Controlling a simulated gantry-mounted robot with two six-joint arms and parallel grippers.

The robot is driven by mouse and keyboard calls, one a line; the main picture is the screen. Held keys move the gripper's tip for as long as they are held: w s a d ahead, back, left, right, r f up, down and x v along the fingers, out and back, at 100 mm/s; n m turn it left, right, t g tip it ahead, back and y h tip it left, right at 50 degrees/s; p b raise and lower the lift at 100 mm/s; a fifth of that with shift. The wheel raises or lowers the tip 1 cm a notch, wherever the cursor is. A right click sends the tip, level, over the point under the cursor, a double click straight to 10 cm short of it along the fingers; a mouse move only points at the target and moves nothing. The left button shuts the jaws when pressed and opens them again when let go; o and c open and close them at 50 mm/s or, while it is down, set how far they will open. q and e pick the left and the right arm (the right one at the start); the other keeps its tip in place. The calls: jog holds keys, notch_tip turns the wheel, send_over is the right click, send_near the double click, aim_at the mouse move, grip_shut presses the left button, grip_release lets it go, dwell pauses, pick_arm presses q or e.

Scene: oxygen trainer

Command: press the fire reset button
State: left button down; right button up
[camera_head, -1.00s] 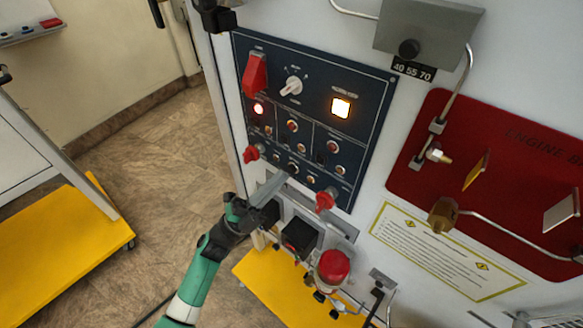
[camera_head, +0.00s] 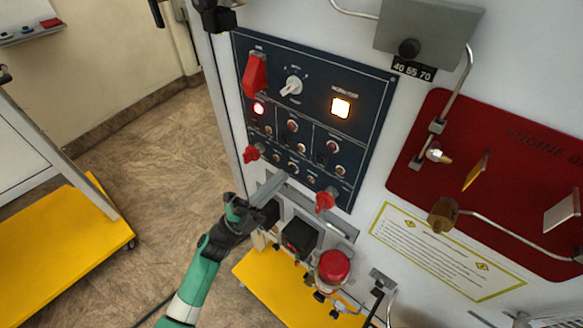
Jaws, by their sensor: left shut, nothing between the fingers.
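A dark blue control panel (camera_head: 372,82) with switches, knobs and small round buttons is on the white cabinet. Its labels are too small to read, so I cannot tell which button is the fire reset button. A lit amber square (camera_head: 341,108) is at its upper right, and a lit red lamp (camera_head: 259,109) at its left. Several small round buttons (camera_head: 293,168) sit along its lower rows. My left gripper (camera_head: 283,176) is shut and empty, its fingertips just in front of the panel's lower edge; I cannot tell if they touch it. My right gripper is not in view.
Red knobs (camera_head: 326,201) stick out at the panel's lower edge, with a red switch cover (camera_head: 255,75) at upper left. Below are dark boxes and a red mushroom-shaped button (camera_head: 333,266). A red engine board (camera_head: 510,150) with pipes is at right. Open floor (camera_head: 150,150) lies left.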

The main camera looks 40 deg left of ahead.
pick_arm(q)
jog(key=shift+w, duration=0.1)
jog(key=shift+w+b, duration=0.3)
jog(key=shift+w+b, duration=0.3)
jog(key=shift+w, duration=0.1)
dwell(0.5)
jog(key=shift+s, duration=0.1)
jog(key=shift+s+p, duration=0.5)
jog(key=shift+s, duration=0.25)
jog(key=s+p, duration=0.2)
jog(key=s, duration=0.3)
dwell(0.4)
